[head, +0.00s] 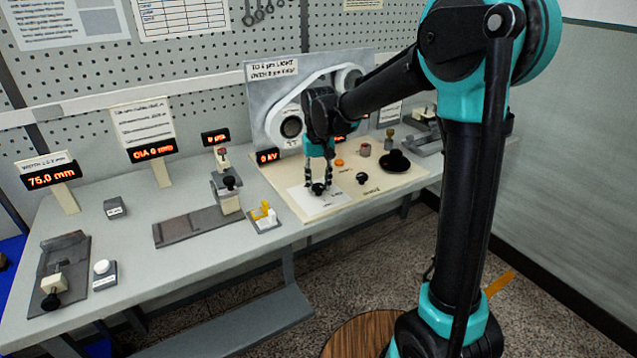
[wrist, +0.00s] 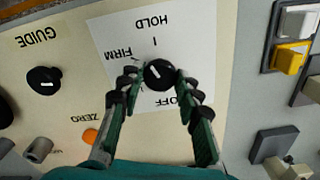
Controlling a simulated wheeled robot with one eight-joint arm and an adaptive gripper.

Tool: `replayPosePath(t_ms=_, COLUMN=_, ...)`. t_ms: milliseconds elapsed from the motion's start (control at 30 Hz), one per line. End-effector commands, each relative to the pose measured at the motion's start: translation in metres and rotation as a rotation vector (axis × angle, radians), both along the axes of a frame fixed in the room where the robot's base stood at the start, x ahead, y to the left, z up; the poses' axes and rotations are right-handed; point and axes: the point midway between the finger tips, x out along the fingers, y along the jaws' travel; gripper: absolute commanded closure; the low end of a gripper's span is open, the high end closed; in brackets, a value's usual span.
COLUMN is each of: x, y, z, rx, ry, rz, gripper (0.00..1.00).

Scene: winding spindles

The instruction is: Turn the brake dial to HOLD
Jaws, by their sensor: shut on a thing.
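The brake dial is a round black knob (wrist: 158,74) on a white label card (wrist: 185,30) in the wrist view. The upside-down words HOLD, FIRM and OFF are printed around it, with a short mark between HOLD and FIRM. The knob's white pointer line slants to the upper left, roughly towards FIRM. My gripper (wrist: 158,88) has a finger on each side of the knob and is shut on it. In the head view my gripper (head: 317,182) reaches down onto the knob (head: 318,188) on the cream panel (head: 290,192). The fingers partly cover the lettering near OFF.
In the wrist view, the GUIDE knob (wrist: 44,81) and the orange ZERO button (wrist: 90,136) lie left of the dial. A yellow and white switch (wrist: 291,55) stands to the right.

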Motion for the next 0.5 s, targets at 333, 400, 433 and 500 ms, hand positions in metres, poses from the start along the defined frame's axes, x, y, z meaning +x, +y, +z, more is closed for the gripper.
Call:
replayPosePath(t_ms=333, x=0.0006, y=0.0002, z=0.0001, rx=0.0, ry=-0.001, rz=-0.261, gripper=0.95)
replayPosePath(t_ms=400, x=0.0007, y=0.0001, z=0.0001, rx=0.0, ry=-0.001, rz=-0.298, gripper=0.95)
replayPosePath(t_ms=433, x=0.0007, y=0.0001, z=0.0001, rx=0.0, ry=-0.001, rz=-0.313, gripper=0.95)
replayPosePath(t_ms=500, x=0.0007, y=0.0001, z=0.0001, rx=0.0, ry=-0.002, rz=-0.342, gripper=0.95)
